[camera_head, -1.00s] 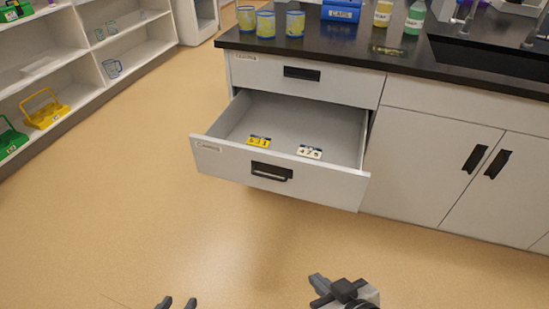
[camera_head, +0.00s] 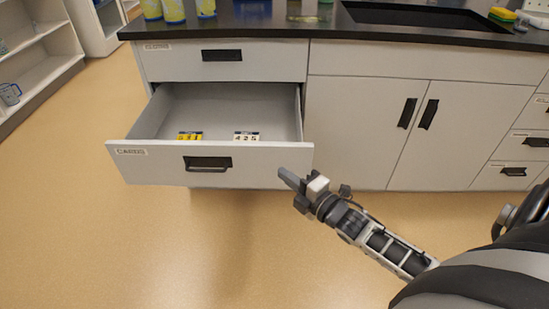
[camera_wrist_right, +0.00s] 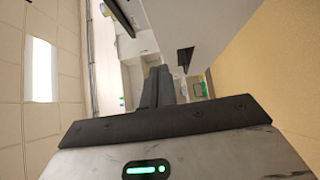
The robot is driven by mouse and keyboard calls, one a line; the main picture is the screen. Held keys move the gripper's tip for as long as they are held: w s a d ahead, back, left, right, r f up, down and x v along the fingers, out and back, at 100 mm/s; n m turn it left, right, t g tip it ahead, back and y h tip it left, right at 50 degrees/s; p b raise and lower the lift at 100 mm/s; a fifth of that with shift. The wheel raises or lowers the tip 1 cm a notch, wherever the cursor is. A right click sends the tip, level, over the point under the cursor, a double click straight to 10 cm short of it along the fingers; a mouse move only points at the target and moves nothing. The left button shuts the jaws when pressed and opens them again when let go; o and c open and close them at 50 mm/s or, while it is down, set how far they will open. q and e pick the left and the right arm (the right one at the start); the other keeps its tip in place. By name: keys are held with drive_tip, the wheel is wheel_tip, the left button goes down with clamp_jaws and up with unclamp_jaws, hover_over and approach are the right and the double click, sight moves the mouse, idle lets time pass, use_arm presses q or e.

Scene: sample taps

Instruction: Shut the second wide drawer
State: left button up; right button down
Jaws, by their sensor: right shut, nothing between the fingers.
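The second wide drawer (camera_head: 140,165), labelled CARDS, stands pulled out below a shut top drawer (camera_head: 180,62). It has a dark handle (camera_head: 208,163) in the middle of its front. A yellow number card (camera_head: 190,136) and a white number card (camera_head: 246,136) lie inside it. My right gripper (camera_head: 288,178) is shut and empty, near the right end of the drawer front in the head view; I cannot tell whether it touches. In the right wrist view its fingers (camera_wrist_right: 158,88) are together, with a pale panel beyond. My left gripper is out of view.
Shut cupboard doors (camera_head: 370,130) with upright handles are right of the drawer. The dark worktop (camera_head: 300,30) above holds cups (camera_head: 172,10) and a sink (camera_head: 420,15). Open shelves (camera_head: 45,50) stand at the left. The floor (camera_head: 130,250) before the drawer is clear.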

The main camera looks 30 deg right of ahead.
sight(264, 148)
drive_tip(key=w, duration=0.4)
drive_tip(key=w+b, duration=0.1)
drive_tip(key=w, duration=0.2)
drive_tip(key=shift+d+f, duration=0.1)
drive_tip(key=shift+d, duration=0.25)
drive_tip(key=shift+w+d, duration=0.3)
drive_tip(key=shift+w, duration=0.15)
